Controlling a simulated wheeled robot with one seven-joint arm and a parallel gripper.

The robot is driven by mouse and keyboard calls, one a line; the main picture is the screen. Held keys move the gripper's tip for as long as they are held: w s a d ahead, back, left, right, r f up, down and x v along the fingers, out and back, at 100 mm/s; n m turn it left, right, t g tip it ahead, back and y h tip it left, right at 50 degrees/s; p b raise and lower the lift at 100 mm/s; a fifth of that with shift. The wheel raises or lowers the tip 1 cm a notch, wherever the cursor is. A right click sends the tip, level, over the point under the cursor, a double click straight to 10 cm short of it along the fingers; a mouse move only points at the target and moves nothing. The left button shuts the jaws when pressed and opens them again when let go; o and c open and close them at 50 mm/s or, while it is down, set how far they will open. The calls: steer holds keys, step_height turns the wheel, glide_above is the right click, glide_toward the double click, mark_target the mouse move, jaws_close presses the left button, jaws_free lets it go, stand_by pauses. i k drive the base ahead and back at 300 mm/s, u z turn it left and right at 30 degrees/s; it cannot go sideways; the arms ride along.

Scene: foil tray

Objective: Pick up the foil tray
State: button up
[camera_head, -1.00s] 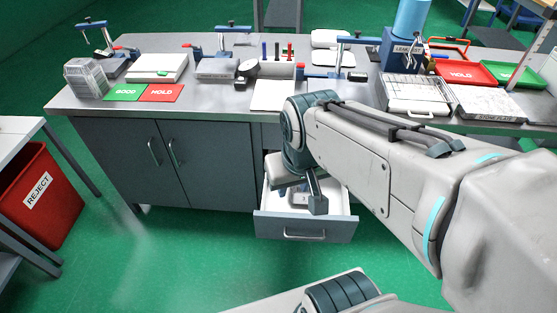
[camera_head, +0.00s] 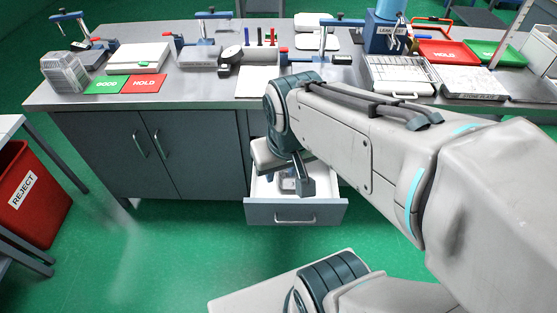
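An open drawer (camera_head: 328,209) under the workbench holds a small grey item (camera_head: 287,184) with a bluish part. It may be the foil tray, but it is small and partly covered by my arm, so I cannot tell. No other thing in view is clearly the foil tray. My arm reaches from the right across the bench front, and its end (camera_head: 303,184) hangs over the open drawer. The fingertips cannot be made out, so I cannot see whether the gripper is open or holds anything.
The workbench (camera_head: 215,92) carries green and red cards, clamps, a dial gauge and white boxes. A red HOLD tray (camera_head: 447,52) and a green tray (camera_head: 497,54) lie at the right. A red REJECT bin (camera_head: 30,200) stands left. Green floor before the bench is clear.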

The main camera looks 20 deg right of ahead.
mark_target(287, 182)
steer(key=u, duration=1.2)
steer(key=i, duration=0.85)
steer(key=z, duration=2.55)
